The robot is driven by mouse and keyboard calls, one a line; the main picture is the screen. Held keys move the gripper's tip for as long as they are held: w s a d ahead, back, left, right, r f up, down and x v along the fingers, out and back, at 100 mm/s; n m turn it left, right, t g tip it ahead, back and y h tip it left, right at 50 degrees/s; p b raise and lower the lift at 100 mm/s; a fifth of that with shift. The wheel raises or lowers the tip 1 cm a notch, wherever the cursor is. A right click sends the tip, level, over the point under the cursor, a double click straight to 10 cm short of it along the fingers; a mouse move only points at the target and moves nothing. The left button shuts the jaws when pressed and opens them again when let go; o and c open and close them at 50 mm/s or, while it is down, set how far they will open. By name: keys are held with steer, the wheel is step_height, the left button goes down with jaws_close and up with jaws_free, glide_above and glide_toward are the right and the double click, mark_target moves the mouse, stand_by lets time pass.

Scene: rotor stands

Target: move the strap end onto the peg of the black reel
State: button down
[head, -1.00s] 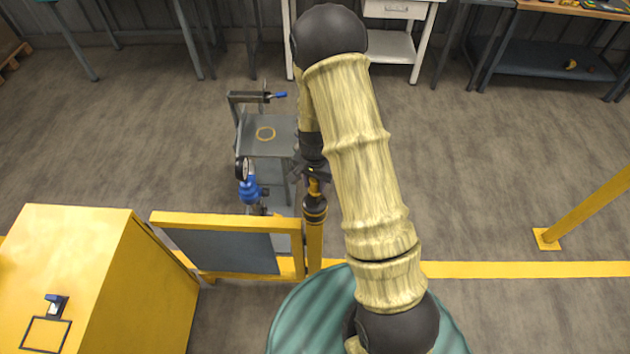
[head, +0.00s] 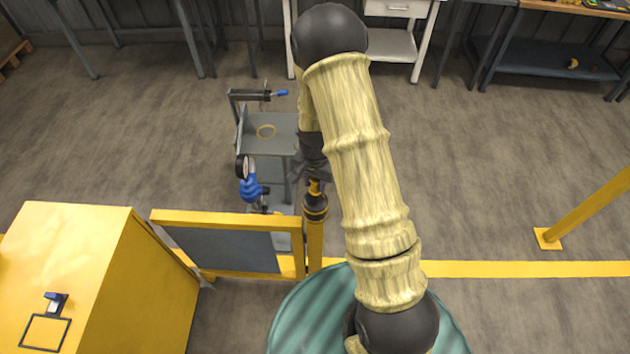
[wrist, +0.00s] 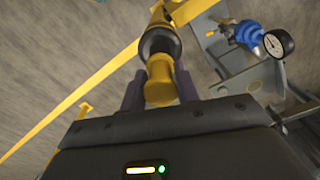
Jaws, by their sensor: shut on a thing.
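My gripper (wrist: 160,84) is shut on a yellow knob-like piece (wrist: 158,92), with a dark finger on each side of it. The piece is in line with a black collar (wrist: 160,42) on a yellow post. In the head view my gripper (head: 313,172) is small and partly behind my arm, just above the yellow piece (head: 314,188) and the black collar (head: 315,207). I cannot make out a strap end or a black reel with a peg for certain in either view.
A grey cart (head: 262,146) with a yellow ring (head: 266,131) stands beyond the post. A blue fitting with a gauge (head: 243,167) is left of my gripper. A yellow-framed panel (head: 225,245) and yellow cabinet (head: 85,275) stand at the lower left.

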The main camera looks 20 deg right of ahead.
steer(key=shift+f, duration=0.1)
steer(key=c, duration=1)
jaws_free()
steer(key=shift+o, duration=0.2)
step_height(320, 180, up, 18)
steer(key=b, duration=0.3)
steer(key=shift+f, duration=0.25)
steer(key=s+n+t, duration=0.2)
steer(key=s+n, duration=0.6)
steer(key=s, duration=0.6)
steer(key=shift+t, duration=0.3)
steer(key=shift+s+d, duration=0.1)
